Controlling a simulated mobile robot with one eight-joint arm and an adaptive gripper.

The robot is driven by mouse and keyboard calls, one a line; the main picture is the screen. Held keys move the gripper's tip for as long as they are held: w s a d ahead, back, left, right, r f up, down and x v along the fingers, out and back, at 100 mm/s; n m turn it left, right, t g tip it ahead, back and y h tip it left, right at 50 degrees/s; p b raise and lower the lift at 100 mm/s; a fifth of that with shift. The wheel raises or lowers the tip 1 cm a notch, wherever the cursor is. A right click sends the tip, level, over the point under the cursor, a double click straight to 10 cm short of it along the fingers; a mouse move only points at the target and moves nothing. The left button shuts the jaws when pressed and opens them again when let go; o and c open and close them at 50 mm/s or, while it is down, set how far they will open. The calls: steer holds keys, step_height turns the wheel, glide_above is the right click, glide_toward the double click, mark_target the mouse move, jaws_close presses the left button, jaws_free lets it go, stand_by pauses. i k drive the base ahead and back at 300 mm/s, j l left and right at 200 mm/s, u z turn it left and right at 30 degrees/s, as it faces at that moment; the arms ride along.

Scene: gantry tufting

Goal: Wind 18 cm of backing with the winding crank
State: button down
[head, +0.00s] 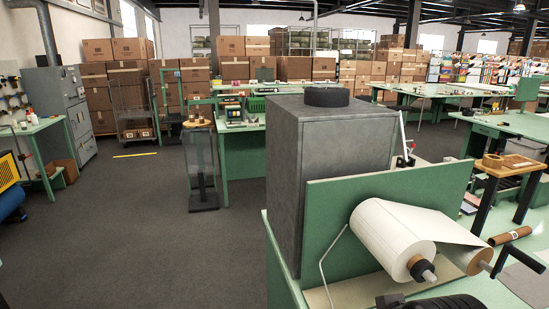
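The winding crank (508,256) is a black, bent handle at the lower right, beside the end of the take-up roller (486,266). A thick roll of cream backing (390,236) lies on a nearer spindle with a dark hub and a grey shaft end. A sheet of backing (447,225) runs from this roll across to the roller by the crank. A black rounded shape is cut off by the bottom edge below the roll; I cannot tell what it is. No gripper fingers show, and nothing visible touches the crank.
A brown tube (510,235) lies behind the crank. A small wooden-topped table (508,168) stands at the right. The dark floor (140,235) at left is open.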

mark_target(472, 260)
steer(key=z, duration=1.25)
steer(key=k+z, duration=0.2)
